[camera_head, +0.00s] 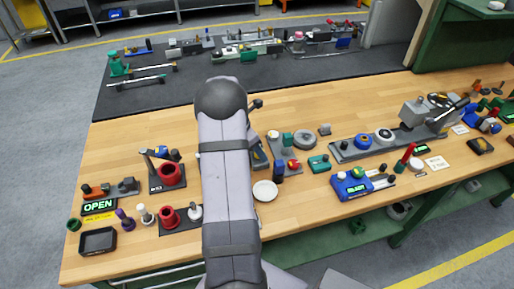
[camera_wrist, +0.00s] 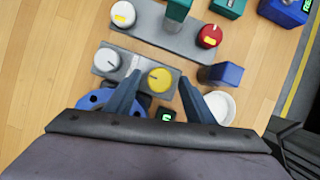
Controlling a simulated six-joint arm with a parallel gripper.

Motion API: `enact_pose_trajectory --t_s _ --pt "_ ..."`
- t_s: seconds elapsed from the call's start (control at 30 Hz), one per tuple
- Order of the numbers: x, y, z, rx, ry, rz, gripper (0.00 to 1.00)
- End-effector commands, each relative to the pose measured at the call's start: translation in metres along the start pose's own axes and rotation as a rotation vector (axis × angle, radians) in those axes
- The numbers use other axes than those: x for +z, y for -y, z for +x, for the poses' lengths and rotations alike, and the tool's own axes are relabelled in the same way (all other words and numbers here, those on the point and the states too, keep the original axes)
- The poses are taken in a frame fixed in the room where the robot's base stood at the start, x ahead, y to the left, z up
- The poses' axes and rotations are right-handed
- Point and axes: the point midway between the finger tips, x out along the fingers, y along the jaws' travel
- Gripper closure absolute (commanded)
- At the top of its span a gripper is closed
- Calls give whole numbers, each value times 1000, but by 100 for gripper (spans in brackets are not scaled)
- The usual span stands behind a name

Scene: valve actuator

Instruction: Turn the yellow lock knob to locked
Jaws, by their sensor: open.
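The yellow lock knob (camera_wrist: 159,78) is round with a pale pointer mark and sits on a grey plate (camera_wrist: 124,72) in the wrist view. A white knob (camera_wrist: 106,60) with a dark mark is on the same plate, to its left. My gripper (camera_wrist: 160,80) is open, its two dark fingers reaching up the picture with one tip on each side of the yellow knob. I cannot tell whether either finger touches it. In the head view my arm hides the yellow knob and the gripper. The small green display (camera_wrist: 167,115) below the knob is partly covered.
A second grey plate (camera_wrist: 165,28) carries a white knob (camera_wrist: 123,14), a green block (camera_wrist: 177,9) and a red knob (camera_wrist: 209,36). A blue block (camera_wrist: 221,74) and a white dish (camera_wrist: 219,106) stand right of the fingers. A blue round part (camera_wrist: 92,101) lies lower left.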

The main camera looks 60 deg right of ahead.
Motion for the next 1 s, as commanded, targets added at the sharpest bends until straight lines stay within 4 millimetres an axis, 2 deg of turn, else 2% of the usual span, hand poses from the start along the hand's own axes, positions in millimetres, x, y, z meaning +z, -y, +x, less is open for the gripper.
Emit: enact_pose_trajectory --t_s 0.23,0.27,0.4,0.43,0.77,1.0 --pt "0 0 1 1 0 1 51" --pt "0 0 1 1 0 1 53" --pt "0 0 1 1 0 1 87" --pt "0 0 1 1 0 1 92" --pt "0 -1 0 -9 0 26 92" --pt "0 -3 0 -51 1 126 92"
